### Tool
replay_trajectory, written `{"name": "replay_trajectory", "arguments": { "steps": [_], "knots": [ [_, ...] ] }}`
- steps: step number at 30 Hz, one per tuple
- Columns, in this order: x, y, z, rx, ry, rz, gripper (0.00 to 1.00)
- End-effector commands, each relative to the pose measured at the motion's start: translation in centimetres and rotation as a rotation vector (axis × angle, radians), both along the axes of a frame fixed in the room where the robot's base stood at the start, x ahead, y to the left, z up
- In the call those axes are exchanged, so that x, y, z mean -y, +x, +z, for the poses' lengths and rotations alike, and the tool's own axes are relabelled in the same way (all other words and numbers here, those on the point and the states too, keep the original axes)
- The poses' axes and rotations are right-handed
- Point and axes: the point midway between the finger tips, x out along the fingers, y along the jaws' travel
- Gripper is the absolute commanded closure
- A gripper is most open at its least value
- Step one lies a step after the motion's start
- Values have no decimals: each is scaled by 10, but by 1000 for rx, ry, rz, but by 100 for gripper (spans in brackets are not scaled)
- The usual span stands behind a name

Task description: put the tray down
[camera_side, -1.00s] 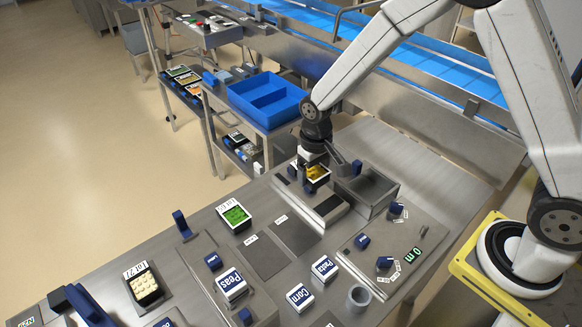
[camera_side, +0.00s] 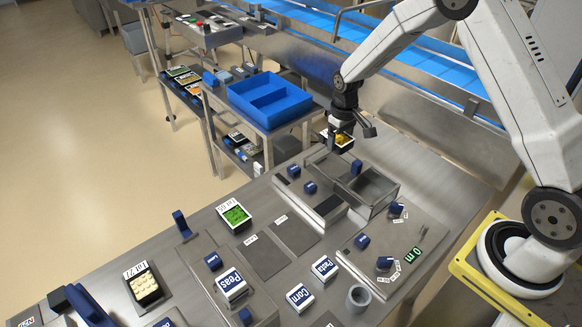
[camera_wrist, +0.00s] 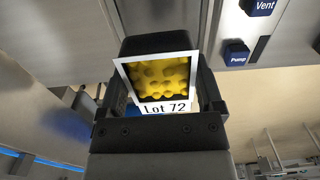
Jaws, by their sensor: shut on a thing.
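My gripper (camera_side: 341,127) is shut on a black tray of yellow pieces (camera_side: 344,139). In the wrist view the tray (camera_wrist: 160,76) sits between the two fingers, with a white rim and a label reading "Lot 72". In the side view the tray is held up near the far edge of the steel bench, behind the steel sealer (camera_side: 376,190). The arm and gripper partly cover it there. Blue knobs marked "Vent" (camera_wrist: 259,6) and "Pump" (camera_wrist: 236,55) show in the wrist view.
A green-filled tray (camera_side: 234,215) and a cream-filled tray (camera_side: 145,287) sit on the bench. Bare plates (camera_side: 263,255) lie mid-bench. Labelled blocks (camera_side: 231,285) stand at the front.

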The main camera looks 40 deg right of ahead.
Motion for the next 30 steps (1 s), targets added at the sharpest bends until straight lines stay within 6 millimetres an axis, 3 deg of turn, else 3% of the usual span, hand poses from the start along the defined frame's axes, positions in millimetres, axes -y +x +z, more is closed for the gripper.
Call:
{"name": "replay_trajectory", "arguments": {
  "steps": [12, 24, 30],
  "knots": [
    [-1, 0, -50, -2, 0, 0, 87],
    [-1, 0, -62, 0, 0, 0, 87],
    [-1, 0, -80, -2, 0, 0, 87]
  ]
}}
